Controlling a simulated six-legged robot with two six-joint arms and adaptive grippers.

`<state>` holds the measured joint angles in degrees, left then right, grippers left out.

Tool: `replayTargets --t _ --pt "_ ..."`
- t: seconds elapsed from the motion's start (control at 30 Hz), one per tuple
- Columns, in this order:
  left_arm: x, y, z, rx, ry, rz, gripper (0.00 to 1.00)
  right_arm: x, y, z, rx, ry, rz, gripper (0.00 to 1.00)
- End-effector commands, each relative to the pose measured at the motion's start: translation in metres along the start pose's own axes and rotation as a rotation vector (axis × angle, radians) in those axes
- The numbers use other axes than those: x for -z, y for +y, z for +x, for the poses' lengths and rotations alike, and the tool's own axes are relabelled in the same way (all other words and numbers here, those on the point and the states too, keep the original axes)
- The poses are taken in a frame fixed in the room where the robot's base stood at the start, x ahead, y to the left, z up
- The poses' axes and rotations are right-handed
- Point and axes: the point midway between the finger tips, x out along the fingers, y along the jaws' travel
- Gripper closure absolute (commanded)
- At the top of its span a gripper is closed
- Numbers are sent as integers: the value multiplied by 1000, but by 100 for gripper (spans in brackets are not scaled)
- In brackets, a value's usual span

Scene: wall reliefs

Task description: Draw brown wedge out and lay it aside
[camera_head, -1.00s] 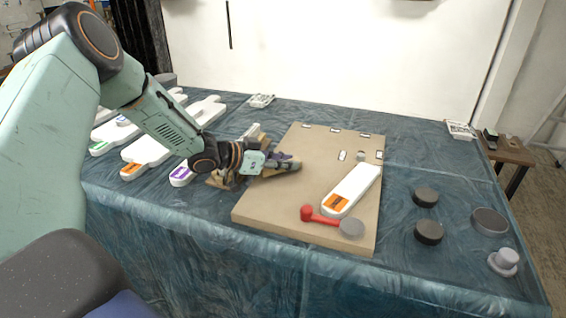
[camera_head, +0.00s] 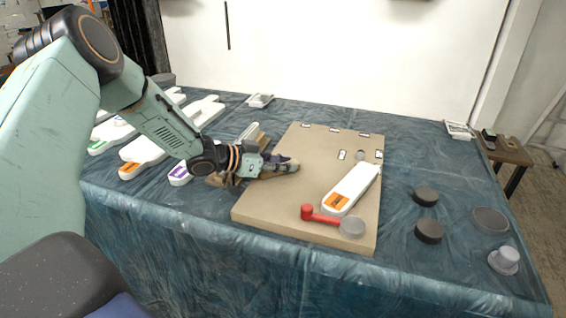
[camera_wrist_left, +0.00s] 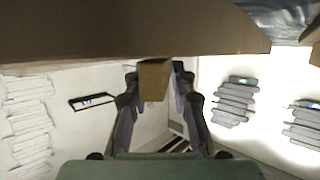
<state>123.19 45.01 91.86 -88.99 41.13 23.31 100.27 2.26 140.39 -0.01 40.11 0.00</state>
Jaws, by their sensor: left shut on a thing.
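My left gripper (camera_head: 286,166) reaches in from the left, low at the left part of the tan board (camera_head: 290,205). In the left wrist view its fingers (camera_wrist_left: 155,84) are closed on the brown wedge (camera_wrist_left: 154,78), a small block whose near face shows between the fingertips. A broad brown slab edge (camera_wrist_left: 120,40) crosses the top of that view, close above the wedge; I cannot tell whether they touch. In the head view the wedge is hidden by the gripper. My right gripper is not in view.
A white piece with an orange label (camera_head: 352,188) and a red-handled tool (camera_head: 322,215) lie on the board. Several white pieces (camera_head: 150,148) lie at the left. Dark discs (camera_head: 428,231) and a grey knob (camera_head: 504,260) stand at the right. The cloth's front strip is clear.

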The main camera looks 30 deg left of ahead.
Motion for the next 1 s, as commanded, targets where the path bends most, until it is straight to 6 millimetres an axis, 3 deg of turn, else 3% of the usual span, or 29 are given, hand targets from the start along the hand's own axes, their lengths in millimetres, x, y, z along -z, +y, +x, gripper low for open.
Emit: replayTargets --t 0.23,0.27,0.53,1.0 --pt "-4 0 2 -1 0 1 100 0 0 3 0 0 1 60" --pt "-4 0 2 -1 0 1 73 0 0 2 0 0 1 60" --pt "-3 0 2 -1 0 1 50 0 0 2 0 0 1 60" --pt "-3 -1 -8 2 3 -2 49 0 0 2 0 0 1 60"
